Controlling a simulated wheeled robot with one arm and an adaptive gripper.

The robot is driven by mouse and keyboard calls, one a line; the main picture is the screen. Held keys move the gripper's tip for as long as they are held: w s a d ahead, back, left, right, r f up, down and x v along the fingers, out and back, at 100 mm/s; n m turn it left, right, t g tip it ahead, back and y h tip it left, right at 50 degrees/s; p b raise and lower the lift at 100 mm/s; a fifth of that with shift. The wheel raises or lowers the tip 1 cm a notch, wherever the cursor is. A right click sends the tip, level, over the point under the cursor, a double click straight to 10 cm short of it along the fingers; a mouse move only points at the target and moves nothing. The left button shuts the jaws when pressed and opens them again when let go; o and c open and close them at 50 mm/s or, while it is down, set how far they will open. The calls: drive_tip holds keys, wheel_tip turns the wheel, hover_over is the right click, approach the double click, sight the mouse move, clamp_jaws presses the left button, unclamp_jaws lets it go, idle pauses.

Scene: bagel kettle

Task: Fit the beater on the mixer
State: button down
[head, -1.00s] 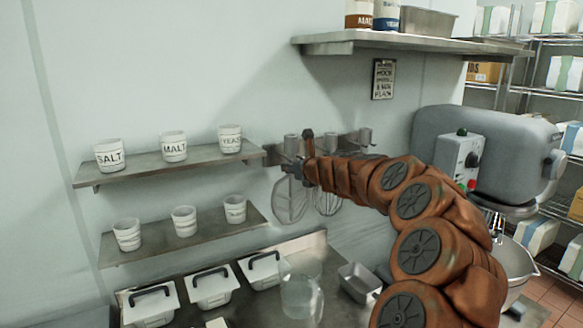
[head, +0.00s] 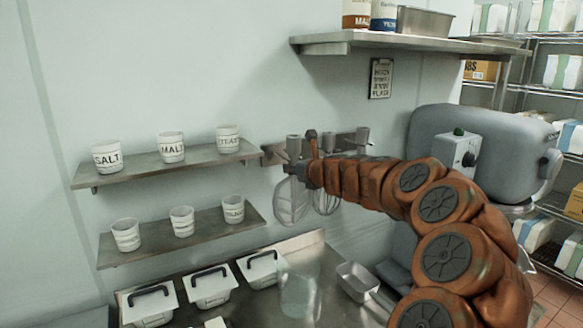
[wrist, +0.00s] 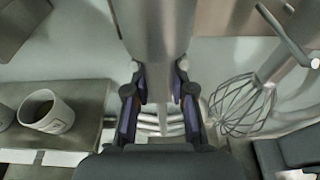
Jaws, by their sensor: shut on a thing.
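The flat beater (head: 291,202) is a pale grey paddle by the wall rack (head: 345,142), left of the wire whisk. My gripper (wrist: 160,108) is shut on its thick grey metal shaft (wrist: 158,45) in the wrist view, one finger on each side. The beater's lower part is mostly hidden there behind my gripper. I cannot tell whether the beater still rests on the rack. The grey mixer (head: 455,125) stands to the right, and my arm hides its lower part and bowl.
The wire whisk (wrist: 240,105) hangs close to the right of my gripper. Shelves with labelled cups (head: 171,147) are on the left. Lidded tubs (head: 210,288), a clear container (head: 299,292) and a metal pan (head: 357,280) stand below. A high shelf (head: 400,43) is above the rack.

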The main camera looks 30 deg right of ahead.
drive_tip(key=s+p, duration=0.1)
drive_tip(key=s, duration=0.7)
drive_tip(key=shift+a, duration=0.35)
idle(0.5)
drive_tip(key=shift+s, duration=0.15)
drive_tip(key=s+a, duration=0.1)
drive_tip(key=s, duration=1.1)
idle(0.5)
